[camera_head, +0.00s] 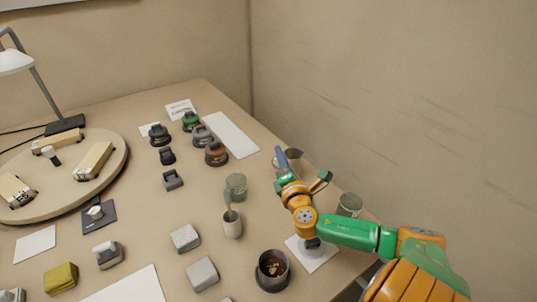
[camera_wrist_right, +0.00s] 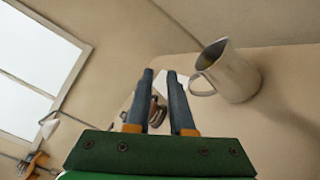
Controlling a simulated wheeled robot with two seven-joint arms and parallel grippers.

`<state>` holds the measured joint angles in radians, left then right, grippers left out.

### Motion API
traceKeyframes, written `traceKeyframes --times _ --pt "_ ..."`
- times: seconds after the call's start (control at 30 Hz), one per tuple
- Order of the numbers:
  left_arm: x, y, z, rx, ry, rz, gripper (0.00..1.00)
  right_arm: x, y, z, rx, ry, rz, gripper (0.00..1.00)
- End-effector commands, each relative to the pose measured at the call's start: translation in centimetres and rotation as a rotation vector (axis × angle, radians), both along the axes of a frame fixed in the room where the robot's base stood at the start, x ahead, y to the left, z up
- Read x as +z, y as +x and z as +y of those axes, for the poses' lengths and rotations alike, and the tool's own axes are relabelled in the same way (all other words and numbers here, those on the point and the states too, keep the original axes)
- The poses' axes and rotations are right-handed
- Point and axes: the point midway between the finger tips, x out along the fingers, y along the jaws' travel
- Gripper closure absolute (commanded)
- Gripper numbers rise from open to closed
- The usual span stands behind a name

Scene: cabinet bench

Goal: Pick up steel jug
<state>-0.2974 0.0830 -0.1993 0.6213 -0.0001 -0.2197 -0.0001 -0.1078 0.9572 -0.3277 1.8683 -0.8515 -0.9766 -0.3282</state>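The steel jug (camera_wrist_right: 232,72) stands to the right of my right gripper (camera_wrist_right: 160,78) in the wrist view, with its looped handle on the side facing the fingers. The two dark fingers are apart with nothing between them, and they do not touch the jug. In the head view the jug (camera_head: 295,154) is near the table's right edge, partly hidden behind my right gripper (camera_head: 286,158).
A green glass (camera_head: 236,186), a cup with a spoon (camera_head: 232,226) and a dark pot (camera_head: 272,268) stand left of and below my right arm. Another green jar (camera_head: 349,204) is right of it. A wall (camera_head: 400,90) rises beyond the table's right edge.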

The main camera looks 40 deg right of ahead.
Motion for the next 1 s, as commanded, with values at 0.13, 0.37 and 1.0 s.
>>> traceKeyframes --times 0.13,0.37,1.0 --pt "-3.2 -0.1 -0.1 0.001 -0.001 0.002 0.5 -3.2 0.0 0.0 0.0 0.0 0.0 0.79" --pt "-6.4 -0.4 -0.3 0.002 -0.005 0.006 0.5 -6.4 0.0 0.0 0.0 0.0 0.0 0.79" --pt "-7.4 -0.3 -0.3 0.001 -0.004 0.006 0.5 -6.7 6.2 -3.6 0.0 0.002 0.001 0.79"
